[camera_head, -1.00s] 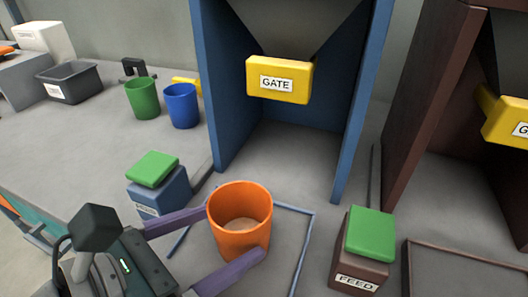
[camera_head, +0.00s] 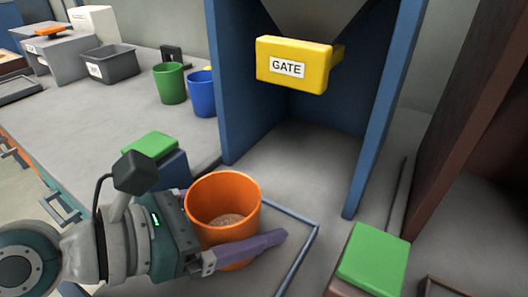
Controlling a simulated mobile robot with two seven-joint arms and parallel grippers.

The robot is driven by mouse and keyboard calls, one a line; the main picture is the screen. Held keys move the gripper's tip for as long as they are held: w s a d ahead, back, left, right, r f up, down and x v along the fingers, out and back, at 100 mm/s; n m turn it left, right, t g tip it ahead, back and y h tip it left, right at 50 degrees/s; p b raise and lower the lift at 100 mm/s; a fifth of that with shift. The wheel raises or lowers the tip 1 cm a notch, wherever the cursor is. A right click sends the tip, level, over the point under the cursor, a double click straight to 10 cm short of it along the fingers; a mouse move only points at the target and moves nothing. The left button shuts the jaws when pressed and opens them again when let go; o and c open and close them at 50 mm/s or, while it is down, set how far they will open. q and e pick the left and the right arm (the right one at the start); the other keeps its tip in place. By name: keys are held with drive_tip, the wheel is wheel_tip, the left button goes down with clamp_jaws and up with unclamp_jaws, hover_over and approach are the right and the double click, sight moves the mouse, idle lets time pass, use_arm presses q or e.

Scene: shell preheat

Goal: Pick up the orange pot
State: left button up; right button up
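The orange pot (camera_head: 222,186) stands upright at the lower middle of the head view, with some brownish material at its bottom. My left gripper (camera_head: 240,240) reaches in from the left with its fingers around the pot. The gripper appears shut on the pot. The pot's underside is partly hidden by the near finger, so its clearance from the surface is hard to see. My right gripper is not in view.
A blue bay with a yellow GATE block (camera_head: 290,65) stands behind the pot. A green-topped box (camera_head: 150,145) is close behind the gripper; another green-topped block (camera_head: 372,258) is at right. Green (camera_head: 170,84) and blue (camera_head: 202,93) cups and a grey bin (camera_head: 108,65) stand further back.

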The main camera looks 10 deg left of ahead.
use_arm(q)
drive_tip(key=c, duration=0.9)
drive_tip(key=shift+c, duration=0.4)
drive_tip(key=shift+r, duration=0.1)
